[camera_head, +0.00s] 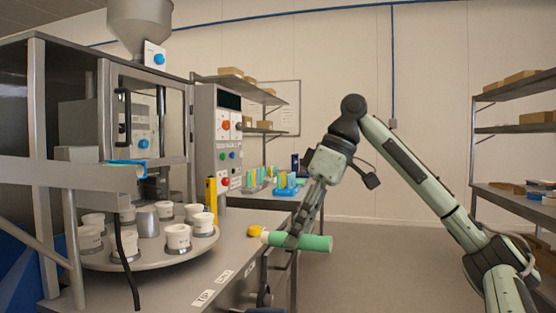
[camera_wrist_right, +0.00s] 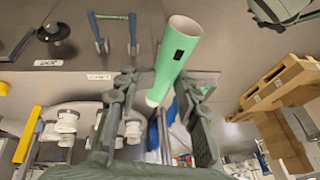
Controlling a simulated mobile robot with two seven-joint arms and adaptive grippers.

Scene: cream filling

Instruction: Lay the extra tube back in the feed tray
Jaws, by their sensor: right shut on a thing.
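A green tube (camera_head: 312,243) with a white end is held level by my right gripper (camera_head: 292,240), just off the edge of the metal counter. In the right wrist view the tube (camera_wrist_right: 174,62) lies between the fingers of my right gripper (camera_wrist_right: 155,88); its open end faces up in the picture and a dark mark shows on its side. Blue holders (camera_head: 287,190) with several coloured tubes stand on the back table; this may be the feed tray, but the distance makes it unclear. My left gripper is not in view.
A turntable (camera_head: 155,260) with several white cups stands on the counter below the filling machine (camera_head: 144,90). A yellow post (camera_head: 211,192) and a yellow knob-like thing (camera_head: 253,231) are near the counter's edge. Shelves (camera_head: 510,118) stand at right; the floor between is clear.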

